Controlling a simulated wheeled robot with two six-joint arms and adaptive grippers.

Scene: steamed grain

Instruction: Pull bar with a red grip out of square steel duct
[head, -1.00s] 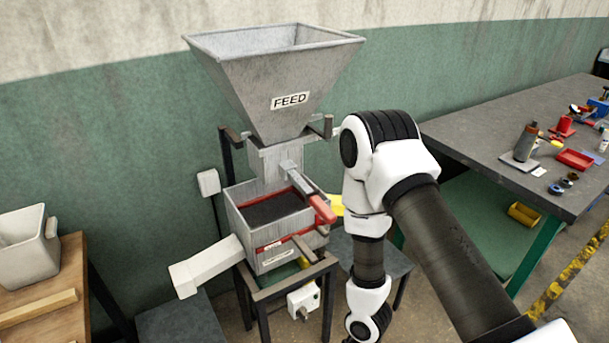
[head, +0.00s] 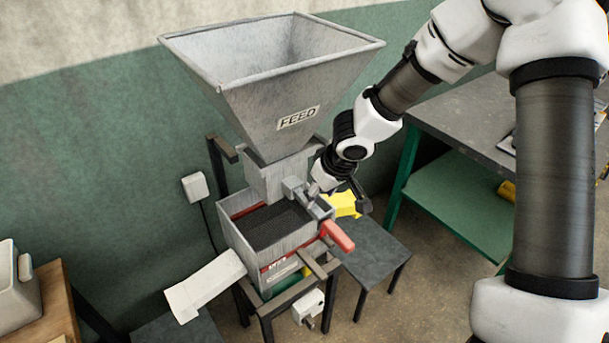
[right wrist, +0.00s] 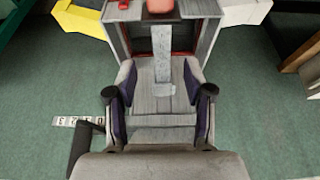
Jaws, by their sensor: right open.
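The square steel duct (head: 275,180) stands under the grey FEED hopper. The bar (head: 305,198) comes out of its front, flat and grey, and ends in a red grip (head: 338,236) that points down to the right. My right gripper (head: 340,194) is beside the bar at the duct, partly hidden by its own wrist. In the right wrist view its two fingers (right wrist: 166,93) are spread, with the bar (right wrist: 162,55) showing between and beyond them. The red grip (right wrist: 160,6) is at the top edge there. I cannot tell whether the fingers touch anything. My left gripper is not in view.
The hopper (head: 270,70) rises close to my right arm. Below the duct is a grey box (head: 250,250) with dark contents and a pale side chute (head: 205,285). A yellow part (head: 344,204) is behind the gripper. A workbench (head: 460,125) stands at right.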

